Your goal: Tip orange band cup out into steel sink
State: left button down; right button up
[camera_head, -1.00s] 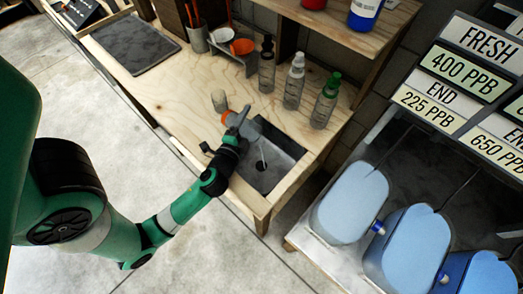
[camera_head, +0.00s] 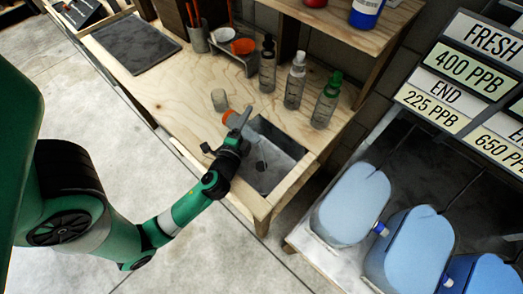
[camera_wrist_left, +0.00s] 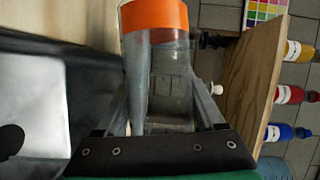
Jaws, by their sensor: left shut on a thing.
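In the left wrist view the clear cup wall sits between my two fingers, with the wide orange band (camera_wrist_left: 155,15) at the top of the picture. The sink (camera_wrist_left: 35,90) fills the left of that view, with a dark round drain at its edge. The cup's exact tilt and any contents cannot be made out. My right gripper is not in view.
A clear cup (camera_head: 219,99) stands on the wooden bench beside the held cup. Several dropper and spray bottles (camera_head: 295,80) stand behind the sink. A dark mat (camera_head: 135,45) lies at the bench's far left. Blue water jugs (camera_head: 350,200) stand to the right.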

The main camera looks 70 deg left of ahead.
pick_arm(q)
jog(key=shift+w+d+f+m+b, duration=0.15)
jog(key=shift+f+m+b, duration=0.1)
jog(key=shift+m+b, duration=0.6)
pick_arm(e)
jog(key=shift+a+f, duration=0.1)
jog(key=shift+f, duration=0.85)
pick_arm(q)
jog(key=shift+w+d+r+m+t+y+b, duration=0.1)
jog(key=shift+d+r+m+t+y+b, duration=0.15)
jog(key=shift+r+m+y+b, duration=0.3)
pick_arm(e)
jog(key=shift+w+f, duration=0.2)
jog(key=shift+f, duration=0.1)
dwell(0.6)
pick_arm(q)
jog(key=shift+w+d+r+m+t+b, duration=0.2)
jog(key=shift+d+r+m+t+b, duration=0.15)
jog(key=shift+m, duration=0.6)
jog(key=shift+w+d+r+m+t+b, duration=0.1)
jog(key=shift+w+d+r+m+t, duration=0.2)
jog(key=shift+m, duration=0.65)
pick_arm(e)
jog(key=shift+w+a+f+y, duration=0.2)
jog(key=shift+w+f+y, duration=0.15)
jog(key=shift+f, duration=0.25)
